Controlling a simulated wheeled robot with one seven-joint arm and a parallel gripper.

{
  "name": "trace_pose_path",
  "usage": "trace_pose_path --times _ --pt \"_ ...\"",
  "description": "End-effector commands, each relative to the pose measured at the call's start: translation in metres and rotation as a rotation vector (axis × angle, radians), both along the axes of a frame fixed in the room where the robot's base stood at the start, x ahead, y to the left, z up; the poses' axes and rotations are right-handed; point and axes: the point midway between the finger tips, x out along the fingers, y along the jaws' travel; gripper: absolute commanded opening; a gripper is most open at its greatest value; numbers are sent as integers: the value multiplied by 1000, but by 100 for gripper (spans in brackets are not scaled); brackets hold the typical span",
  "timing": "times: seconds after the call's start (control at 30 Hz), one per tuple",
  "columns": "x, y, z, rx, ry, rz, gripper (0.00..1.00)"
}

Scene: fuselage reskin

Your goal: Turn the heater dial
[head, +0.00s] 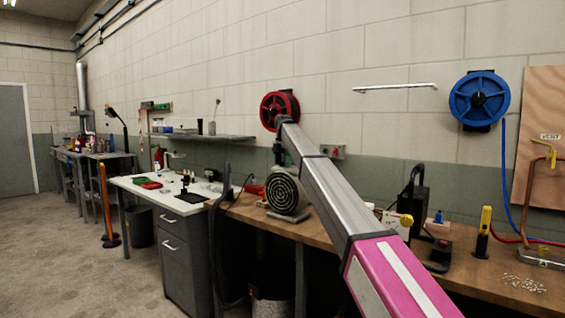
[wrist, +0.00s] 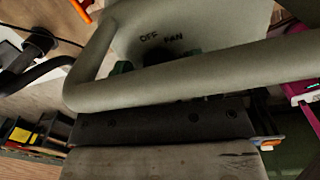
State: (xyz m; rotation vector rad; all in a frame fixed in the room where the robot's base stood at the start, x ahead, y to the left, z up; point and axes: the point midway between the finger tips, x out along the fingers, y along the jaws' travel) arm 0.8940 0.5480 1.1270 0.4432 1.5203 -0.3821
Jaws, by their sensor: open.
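The heater (head: 286,194) stands on the wooden bench in the head view, with its round dark grille facing me. In the wrist view its pale grey-green panel (wrist: 190,22) carries the words OFF and FAN. The tube handle (wrist: 190,76) of the heater crosses in front of the panel. A dark shape below the words, mostly behind the handle, may be the dial; its pointer cannot be seen. My gripper (head: 280,154) is just above the heater, small and partly hidden by my arm. It is open, and I see nothing held. Contact with the dial cannot be told.
A white table (head: 165,188) with small tools adjoins the bench on the left. A red reel (head: 279,108) hangs on the wall behind my arm, a blue reel (head: 479,98) at right. Black equipment (head: 414,195) and a yellow-handled tool (head: 484,228) stand on the bench at right.

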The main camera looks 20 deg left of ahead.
Motion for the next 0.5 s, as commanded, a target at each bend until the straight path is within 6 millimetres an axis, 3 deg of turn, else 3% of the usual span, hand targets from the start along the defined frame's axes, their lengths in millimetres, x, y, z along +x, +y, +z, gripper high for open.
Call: trace_pose_path --times 0.13,0.17,0.3,0.5 --pt "0 0 0 0 0 0 56" --pt "0 0 0 0 0 0 50" --pt "0 0 1 0 0 0 7" --pt "0 0 1 0 0 17 7"
